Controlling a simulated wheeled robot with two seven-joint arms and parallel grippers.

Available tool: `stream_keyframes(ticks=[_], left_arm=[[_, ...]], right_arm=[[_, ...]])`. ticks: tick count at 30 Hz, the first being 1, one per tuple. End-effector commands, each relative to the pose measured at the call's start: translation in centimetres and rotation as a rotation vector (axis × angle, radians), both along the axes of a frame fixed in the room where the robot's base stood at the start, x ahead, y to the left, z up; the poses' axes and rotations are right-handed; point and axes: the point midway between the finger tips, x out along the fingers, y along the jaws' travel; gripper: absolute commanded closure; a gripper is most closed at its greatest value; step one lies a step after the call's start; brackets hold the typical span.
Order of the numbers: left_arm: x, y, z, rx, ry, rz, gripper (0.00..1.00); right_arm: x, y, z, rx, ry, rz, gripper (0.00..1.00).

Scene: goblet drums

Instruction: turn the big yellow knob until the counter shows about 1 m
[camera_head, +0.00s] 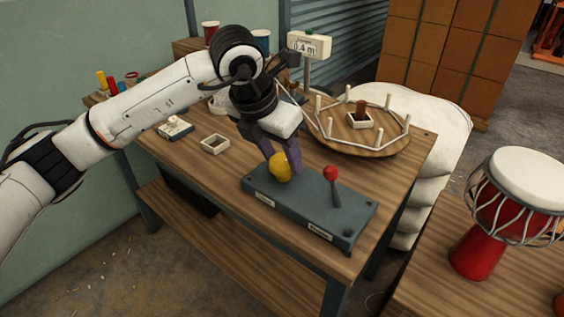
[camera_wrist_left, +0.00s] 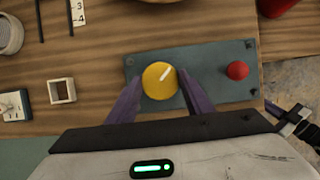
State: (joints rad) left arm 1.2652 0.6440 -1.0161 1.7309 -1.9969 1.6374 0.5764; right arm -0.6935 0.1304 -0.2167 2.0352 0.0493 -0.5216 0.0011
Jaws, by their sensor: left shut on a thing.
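The big yellow knob (camera_head: 280,168) sits on the left part of a dark grey-blue control box (camera_head: 298,212) on the wooden bench. My left gripper (camera_head: 282,163) reaches down over it, its purple fingers shut on the knob. In the left wrist view the knob (camera_wrist_left: 159,81) lies between the two fingertips, with a white pointer line slanting to the upper right. The counter (camera_head: 309,45) stands on a post at the back of the bench and appears to read 0.4 m. My right gripper is not in view.
A red-topped lever (camera_head: 331,173) rises from the same box, right of the knob. A round wooden turntable (camera_head: 363,132) with upright pegs and rope stands behind. A small empty tray (camera_head: 215,144) lies left. A red drum (camera_head: 484,240) stands on another table at right.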

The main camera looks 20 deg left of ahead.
Motion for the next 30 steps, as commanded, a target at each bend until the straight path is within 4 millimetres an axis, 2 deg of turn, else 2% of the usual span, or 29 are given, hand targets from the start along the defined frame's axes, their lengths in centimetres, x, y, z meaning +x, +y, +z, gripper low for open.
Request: stream_keyframes(ticks=[9,21,30], left_arm=[[0.1,0.3,0.0,-0.002,0.003,-0.298,0.76],[0.3,0.4,0.2,-0.002,0.002,-0.662,0.76],[0.5,0.4,0.2,0.0,0.0,-0.858,0.76]], right_arm=[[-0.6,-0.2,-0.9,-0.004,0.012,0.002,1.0],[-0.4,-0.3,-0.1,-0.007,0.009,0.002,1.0],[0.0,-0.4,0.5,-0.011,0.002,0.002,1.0]])
